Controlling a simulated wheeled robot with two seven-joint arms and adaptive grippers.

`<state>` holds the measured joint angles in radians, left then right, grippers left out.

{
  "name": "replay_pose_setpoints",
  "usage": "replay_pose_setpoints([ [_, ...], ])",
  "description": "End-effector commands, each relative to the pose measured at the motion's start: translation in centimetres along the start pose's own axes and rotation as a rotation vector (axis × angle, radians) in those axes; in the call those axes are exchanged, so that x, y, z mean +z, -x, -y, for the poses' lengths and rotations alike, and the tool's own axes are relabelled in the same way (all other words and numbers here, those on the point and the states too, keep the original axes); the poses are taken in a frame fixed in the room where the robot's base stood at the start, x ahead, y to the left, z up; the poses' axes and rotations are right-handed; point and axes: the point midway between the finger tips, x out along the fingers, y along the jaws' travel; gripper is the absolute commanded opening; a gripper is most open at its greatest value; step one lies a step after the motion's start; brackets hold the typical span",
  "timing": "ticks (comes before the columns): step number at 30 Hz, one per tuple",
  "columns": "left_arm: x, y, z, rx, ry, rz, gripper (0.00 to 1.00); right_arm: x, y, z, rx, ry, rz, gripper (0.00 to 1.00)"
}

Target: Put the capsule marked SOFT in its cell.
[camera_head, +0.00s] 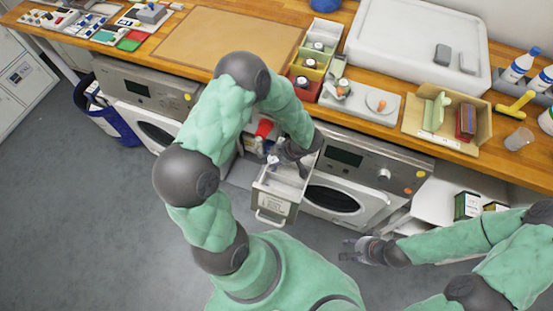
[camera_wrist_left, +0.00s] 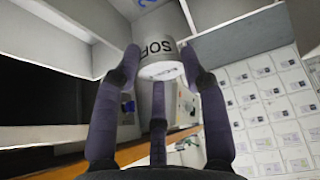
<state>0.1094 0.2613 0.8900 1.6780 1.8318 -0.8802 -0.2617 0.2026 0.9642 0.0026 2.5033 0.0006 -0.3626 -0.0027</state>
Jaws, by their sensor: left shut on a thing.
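The white capsule marked SOFT (camera_wrist_left: 162,52) is in the left wrist view, between the dark fingers of my left gripper (camera_wrist_left: 160,64). The gripper is shut on it and part of the lettering is covered. In the head view my left gripper (camera_head: 290,156) is over the open light-grey drawer (camera_head: 273,208) below the worktop. My right gripper (camera_head: 354,250) is empty and open, low over the floor at the right.
Red, yellow and green compartments (camera_head: 303,86) stand on the wooden worktop (camera_head: 300,112) behind the drawer. A light tray (camera_head: 378,113) and a cardboard box (camera_head: 410,124) are to their right. Washing machines (camera_head: 345,190) flank the drawer.

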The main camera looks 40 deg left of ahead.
Motion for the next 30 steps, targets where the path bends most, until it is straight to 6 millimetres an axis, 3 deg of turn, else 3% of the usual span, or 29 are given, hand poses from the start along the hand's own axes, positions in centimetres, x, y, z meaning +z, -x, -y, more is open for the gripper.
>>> replay_pose_setpoints([
  [23, 0.5, -0.9, 0.0, 0.001, 0.002, 0.001, 0.15, 0.0, 0.1, 0.0, 0.0, 0.0, -0.001, 0.4],
  [24, 0.5, -0.9, 0.0, 0.001, 0.002, 0.001, 0.46, 0.0, 0.1, 0.0, 0.0, 0.0, -0.001, 0.4],
  [26, 0.5, -0.9, 0.0, 0.001, 0.002, 0.001, 0.63, 0.0, 0.1, 0.0, 0.0, 0.0, -0.001, 0.4],
  [27, 0.5, -0.9, 0.0, 0.001, 0.002, 0.001, 0.67, 0.0, 0.1, 0.0, 0.0, 0.0, -0.001, 0.4],
  [30, 0.5, -0.9, 0.0, 0.001, 0.002, 0.001, 0.67, 0.0, 0.1, 0.0, 0.0, 0.0, -0.001, 0.4],
])
